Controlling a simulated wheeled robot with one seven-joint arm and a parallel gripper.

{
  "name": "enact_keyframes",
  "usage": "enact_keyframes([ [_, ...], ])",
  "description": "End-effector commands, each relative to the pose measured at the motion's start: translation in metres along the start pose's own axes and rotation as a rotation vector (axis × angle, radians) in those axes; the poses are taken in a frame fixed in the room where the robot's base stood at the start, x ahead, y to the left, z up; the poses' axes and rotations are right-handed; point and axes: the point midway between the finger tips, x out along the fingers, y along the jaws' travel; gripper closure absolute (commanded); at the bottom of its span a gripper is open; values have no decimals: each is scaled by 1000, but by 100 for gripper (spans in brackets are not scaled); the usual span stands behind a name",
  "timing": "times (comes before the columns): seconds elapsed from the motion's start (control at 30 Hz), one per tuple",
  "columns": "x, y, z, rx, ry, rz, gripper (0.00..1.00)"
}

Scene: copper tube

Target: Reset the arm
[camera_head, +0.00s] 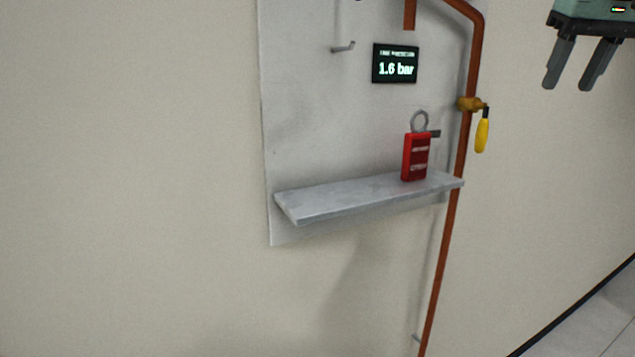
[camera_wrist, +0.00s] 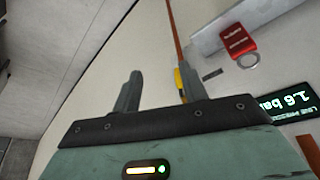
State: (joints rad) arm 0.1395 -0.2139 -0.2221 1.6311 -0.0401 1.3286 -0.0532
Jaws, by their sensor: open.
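My gripper (camera_head: 578,75) is at the upper right in the head view, fingers pointing down, open and empty. It hangs to the right of the copper tube (camera_head: 473,70), apart from it in that view. In the wrist view my gripper (camera_wrist: 158,90) shows two spread fingers with nothing between them but bare wall. The tube carries a brass valve (camera_head: 470,104) with a yellow handle (camera_head: 482,135) that hangs down. A red padlock (camera_head: 415,157) with a grey shackle stands upright on the grey shelf (camera_head: 345,197); it also shows in the wrist view (camera_wrist: 237,40).
A grey panel (camera_head: 300,110) on the wall bears the shelf, a small hook (camera_head: 343,47) and a display (camera_head: 395,64) reading 1.6 bar. The tube runs down right of the panel. The wall to the left is bare. Floor shows at the lower right.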

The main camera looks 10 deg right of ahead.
Motion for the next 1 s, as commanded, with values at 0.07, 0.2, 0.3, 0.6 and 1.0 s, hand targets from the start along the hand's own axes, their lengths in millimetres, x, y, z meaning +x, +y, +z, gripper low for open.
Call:
enact_keyframes([
  [0.07, 10, -10, 2, -20, -6, -9, 57],
  [0.2, 28, -30, 7, -62, -20, -28, 57],
  [0.3, 44, -48, 13, -100, -33, -45, 57],
  [0.6, 116, -134, 58, -281, -95, -119, 57],
  [1.0, 251, -269, 264, -712, -259, -240, 57],
])
